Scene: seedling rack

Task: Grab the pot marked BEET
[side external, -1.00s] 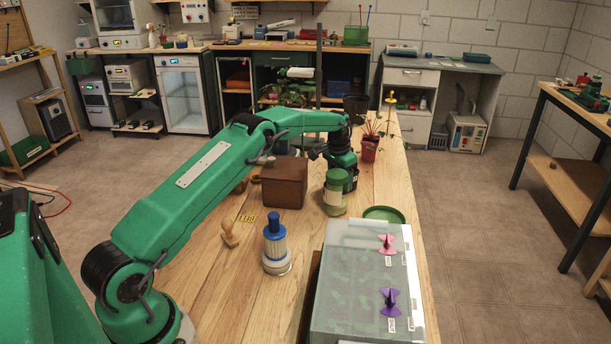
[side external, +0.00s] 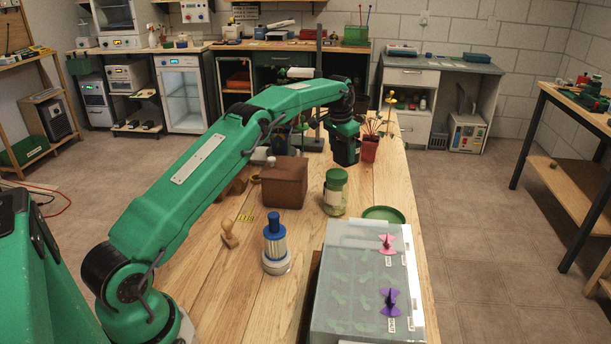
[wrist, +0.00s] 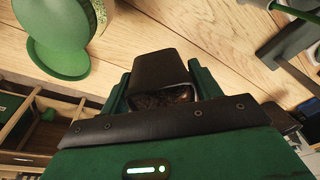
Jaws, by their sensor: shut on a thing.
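My gripper (wrist: 163,88) is shut on a black pot (wrist: 155,78), which sits between the two green jaws in the wrist view. Dark soil shows inside its mouth. In the side view my gripper (side external: 345,128) and the dark pot (side external: 345,153) are over the far part of the bench, just left of the red pot. No marking can be read on the held pot in either view, so I cannot tell whether it says BEET.
A red pot (side external: 369,149) with a spiky plant stands close beside. A brown box (side external: 285,184), a green-lidded jar (side external: 335,195), a green saucer (side external: 384,214) and a clear-covered tray (side external: 400,232) lie nearer. A grey stand (side external: 319,85) rises behind.

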